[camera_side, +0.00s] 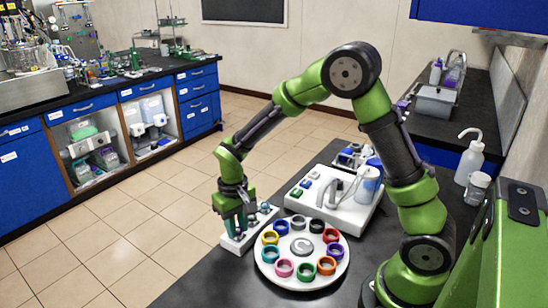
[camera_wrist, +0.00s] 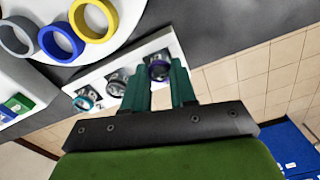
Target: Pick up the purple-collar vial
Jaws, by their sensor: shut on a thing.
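The purple-collar vial (camera_wrist: 158,68) shows in the wrist view at the end of a white rack (camera_wrist: 134,66), with its dark top and purple-blue ring between my fingertips. My gripper (camera_wrist: 160,78) is shut on it, one green finger on each side. In the side view my gripper (camera_side: 238,218) points down over the white rack (camera_side: 234,243), and the vial is hidden behind the fingers. I cannot tell whether the vial is still seated in its hole. Two other vials stand in the rack, one with a dark collar (camera_wrist: 117,84) and one with a teal collar (camera_wrist: 85,101).
A round white carousel (camera_side: 301,284) with several coloured rings stands right of the rack, close to my gripper. A white bioreactor base (camera_side: 337,208) with a clear vessel (camera_side: 368,185) is behind it. The black bench's left edge lies just beyond the rack.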

